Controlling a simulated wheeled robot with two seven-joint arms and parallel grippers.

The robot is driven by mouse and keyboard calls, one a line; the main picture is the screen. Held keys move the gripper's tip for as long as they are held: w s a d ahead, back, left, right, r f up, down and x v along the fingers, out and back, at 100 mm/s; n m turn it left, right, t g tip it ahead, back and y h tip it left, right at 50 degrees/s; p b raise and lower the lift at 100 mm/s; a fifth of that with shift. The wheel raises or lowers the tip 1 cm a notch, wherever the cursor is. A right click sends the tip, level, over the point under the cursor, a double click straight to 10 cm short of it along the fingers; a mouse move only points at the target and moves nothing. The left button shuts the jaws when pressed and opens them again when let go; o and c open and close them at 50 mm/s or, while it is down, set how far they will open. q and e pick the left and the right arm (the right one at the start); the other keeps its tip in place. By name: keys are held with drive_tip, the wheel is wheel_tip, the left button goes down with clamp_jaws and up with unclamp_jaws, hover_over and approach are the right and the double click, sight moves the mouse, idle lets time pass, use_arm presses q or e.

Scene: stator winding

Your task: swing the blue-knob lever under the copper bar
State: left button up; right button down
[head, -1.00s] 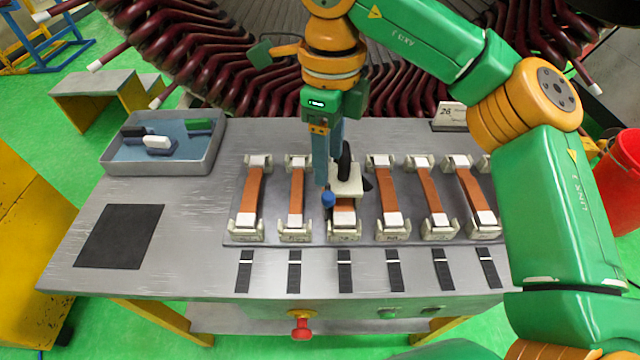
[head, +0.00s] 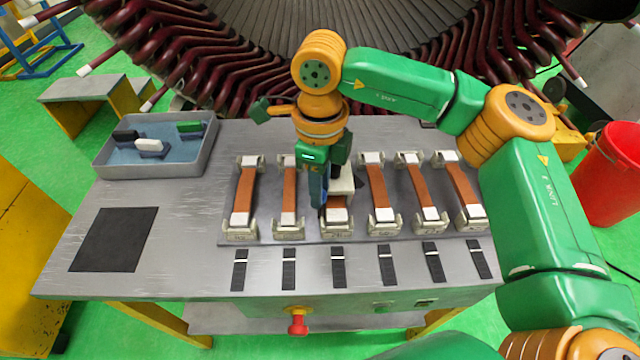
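My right gripper (head: 318,200) points down at the third copper bar (head: 335,201) from the left. Its fingers are at the left side of that bar's fixture, and I cannot tell whether they are apart or touch anything. The blue knob of the lever is hidden or merges with the bluish fingers. A pale block (head: 342,184) shows just right of the fingers, over the bar's upper part. The bar's white front end sits in its pale holder (head: 337,229). My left gripper is out of view.
Other copper bars in holders stand on both sides, such as the second (head: 289,188) and fourth (head: 376,187). A grey tray (head: 100,165) with small blocks is at the left. A black mat (head: 113,240) lies before it. Dark strips (head: 338,268) line the front.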

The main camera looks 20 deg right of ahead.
drive_tip(key=shift+d+n, duration=0.1)
drive_tip(key=shift+n, duration=0.2)
drive_tip(key=shift+d+f+n+b, duration=0.1)
drive_tip(key=shift+d+n+b, duration=0.3)
drive_tip(key=shift+n, duration=0.5)
drive_tip(key=n, duration=0.1)
drive_tip(key=d+n, duration=0.1)
drive_tip(key=n, duration=0.1)
drive_tip(key=shift+n+b, duration=0.3)
drive_tip(key=shift+b, duration=0.1)
drive_tip(key=n, duration=0.2)
drive_tip(key=d+n, duration=0.1)
drive_tip(key=shift+w+d, duration=0.1)
drive_tip(key=shift+w, duration=0.15)
drive_tip(key=shift+w+d+n+p, duration=0.15)
drive_tip(key=shift+w+d+n, duration=0.1)
drive_tip(key=shift+n, duration=0.75)
drive_tip(key=shift+w+d+n+p, duration=0.15)
drive_tip(key=shift+d+n, duration=0.05)
drive_tip(key=shift+n, duration=0.8)
